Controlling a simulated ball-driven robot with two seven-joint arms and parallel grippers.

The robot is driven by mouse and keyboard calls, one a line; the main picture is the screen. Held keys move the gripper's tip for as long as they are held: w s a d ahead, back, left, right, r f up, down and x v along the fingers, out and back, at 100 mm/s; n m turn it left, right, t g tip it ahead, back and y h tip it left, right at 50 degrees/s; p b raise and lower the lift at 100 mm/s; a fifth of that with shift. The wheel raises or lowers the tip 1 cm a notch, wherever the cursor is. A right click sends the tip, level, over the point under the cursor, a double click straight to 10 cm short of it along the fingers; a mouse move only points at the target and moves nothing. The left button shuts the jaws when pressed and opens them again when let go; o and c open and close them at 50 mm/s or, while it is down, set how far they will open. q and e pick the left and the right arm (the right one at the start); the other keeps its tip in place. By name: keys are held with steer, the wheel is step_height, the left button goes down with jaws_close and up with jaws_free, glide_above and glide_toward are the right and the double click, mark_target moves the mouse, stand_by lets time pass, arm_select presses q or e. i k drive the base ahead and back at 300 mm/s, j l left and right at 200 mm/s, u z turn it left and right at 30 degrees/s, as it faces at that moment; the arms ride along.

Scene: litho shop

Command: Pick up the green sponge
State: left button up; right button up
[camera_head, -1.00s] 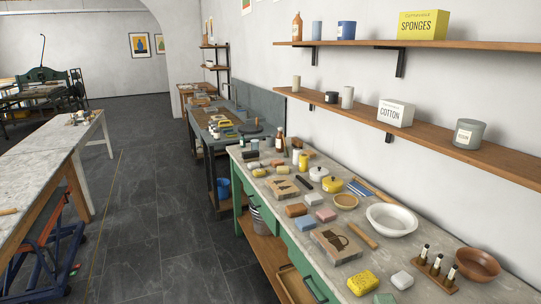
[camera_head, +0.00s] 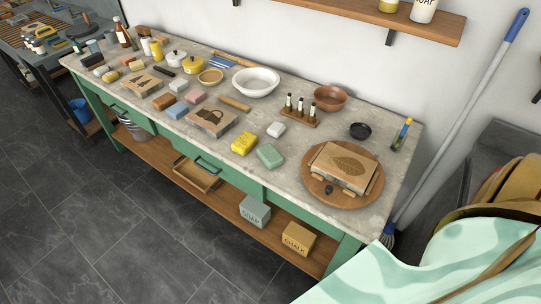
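The green sponge (camera_head: 270,156) lies on the grey worktop of the green workbench (camera_head: 343,215), near its front edge. It is a pale green block, right of a yellow sponge (camera_head: 244,144) and left of a round wooden board (camera_head: 367,198). Nothing covers it. Neither of my grippers shows in the view.
A stone block with a leaf print (camera_head: 345,163) sits on the round board. A white block (camera_head: 276,129) and a wooden rack of small bottles (camera_head: 299,111) stand behind the sponge. A mop (camera_head: 468,105) leans at the right. The floor (camera_head: 110,225) in front is clear.

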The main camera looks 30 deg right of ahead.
mark_target(267, 153)
steer(key=i+j, duration=0.2)
steer(key=i, duration=0.15)
steer(key=i+j, duration=0.2)
steer(key=i, duration=0.2)
steer(key=i+j+z, duration=0.1)
steer(key=z, duration=0.3)
steer(key=i+j+z, duration=0.2)
steer(key=z, duration=0.2)
steer(key=i+j+z, duration=0.15)
steer(key=z, duration=0.2)
steer(key=j, duration=0.1)
